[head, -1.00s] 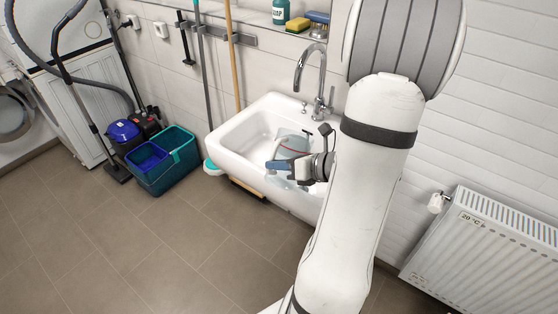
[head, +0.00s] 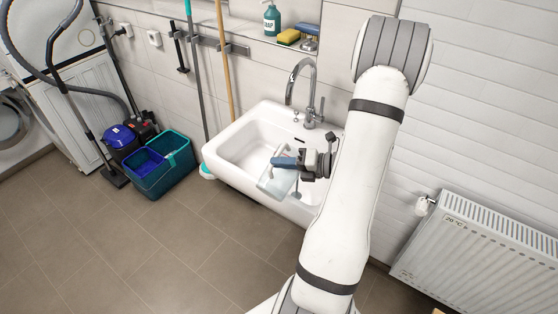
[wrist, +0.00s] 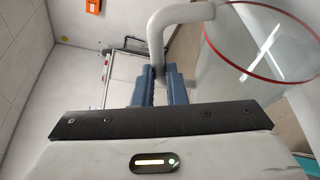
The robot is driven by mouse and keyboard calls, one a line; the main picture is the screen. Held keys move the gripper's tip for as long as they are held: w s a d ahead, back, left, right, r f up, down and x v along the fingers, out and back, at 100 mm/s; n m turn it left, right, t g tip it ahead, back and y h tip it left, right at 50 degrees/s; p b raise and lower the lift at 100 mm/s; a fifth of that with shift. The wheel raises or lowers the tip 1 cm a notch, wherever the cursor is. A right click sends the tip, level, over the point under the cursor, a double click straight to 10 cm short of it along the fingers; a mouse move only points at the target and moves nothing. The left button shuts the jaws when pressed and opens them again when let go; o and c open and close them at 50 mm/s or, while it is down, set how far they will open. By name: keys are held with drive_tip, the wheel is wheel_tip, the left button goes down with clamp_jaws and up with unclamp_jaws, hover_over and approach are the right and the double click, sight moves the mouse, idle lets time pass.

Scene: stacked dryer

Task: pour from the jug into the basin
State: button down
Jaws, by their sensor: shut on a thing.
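The jug (head: 276,183) is clear, with a red-edged rim and a thick white handle. It shows large at the right of the wrist view (wrist: 262,40). My gripper (head: 285,161) is shut on the jug's handle (wrist: 156,42), which sits between its blue fingers in the wrist view (wrist: 160,78). The basin (head: 222,151) is a white wall sink with a chrome tap. In the head view the jug overlaps the basin's front rim. Its exact tilt and height over the rim are hard to tell. No stream or liquid level can be made out.
The chrome tap (head: 311,90) rises behind the basin. A soap bottle (head: 271,18) and sponges (head: 289,37) stand on the ledge above. Broom handles (head: 224,70) lean left of the basin. A teal bucket (head: 163,178) is on the floor at left, a radiator (head: 480,250) at right.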

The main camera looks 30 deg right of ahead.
sight(289, 154)
drive_tip(key=shift+w+d+m+y+p, duration=0.15)
drive_tip(key=shift+w+d+m+p, duration=0.1)
drive_tip(key=shift+d+m+p, duration=0.25)
drive_tip(key=shift+w+d+m+y+p, duration=0.2)
drive_tip(key=shift+d+m+p, duration=0.1)
drive_tip(key=shift+d+p, duration=0.3)
drive_tip(key=shift+w+d+r+m+y+p, duration=0.25)
drive_tip(key=shift+d+m+p, duration=0.35)
drive_tip(key=shift+p, duration=0.4)
drive_tip(key=w+d+r+m+t+y, duration=0.1)
drive_tip(key=w+d+m, duration=0.1)
drive_tip(key=d, duration=0.3)
drive_tip(key=shift+w+d+r+m, duration=0.15)
drive_tip(key=shift+d+r+m, duration=0.15)
drive_tip(key=shift+m, duration=0.5)
